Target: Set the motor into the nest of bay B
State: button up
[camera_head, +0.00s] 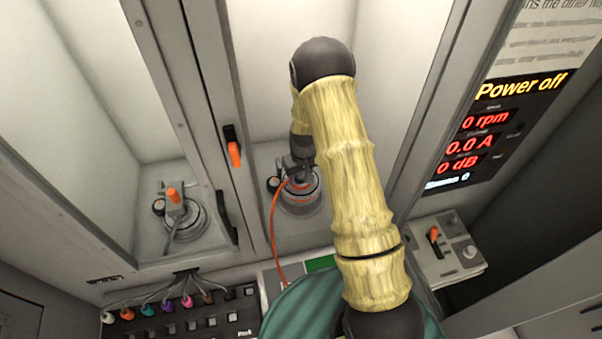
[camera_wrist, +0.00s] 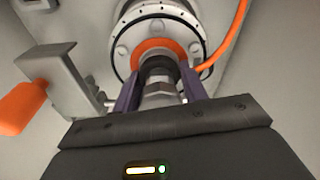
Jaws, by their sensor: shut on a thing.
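The hub motor (camera_head: 302,192) is at the floor of the right-hand bay, partly hidden by my arm in the head view. In the wrist view the motor (camera_wrist: 122,52) shows a pale round flange with bolts, an orange ring and a shaft. An orange cable (camera_head: 273,238) runs from it. My gripper (camera_wrist: 158,85) is shut on the motor's shaft, a purple finger on each side. The nest is largely hidden, so I cannot tell if the motor is fully seated. Bay letters are not readable here.
A clamp with an orange handle (camera_wrist: 20,108) stands close left of my gripper. The left bay holds another nest (camera_head: 180,225) with its own clamp. An orange latch (camera_head: 234,152) sits on the divider. A display (camera_head: 490,125) reads "Power off". Coloured plugs (camera_head: 165,305) line the front.

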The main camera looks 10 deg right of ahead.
jog(key=shift+w+f, duration=0.2)
jog(key=shift+f, duration=0.35)
jog(key=shift+a+f+b, duration=0.15)
jog(key=shift+f+b, duration=0.3)
jog(key=shift+b, duration=0.05)
jog(key=shift+s+f, duration=0.15)
jog(key=shift+s, duration=0.05)
jog(key=shift+w+d, duration=0.15)
jog(key=shift+d, duration=0.05)
jog(key=shift+s+a+r, duration=0.1)
jog(key=shift+s+r, duration=0.1)
jog(key=shift+r, duration=0.15)
jog(key=shift+f, duration=0.1)
jog(key=shift+w+f+b, duration=0.1)
jog(key=shift+f+b, duration=0.4)
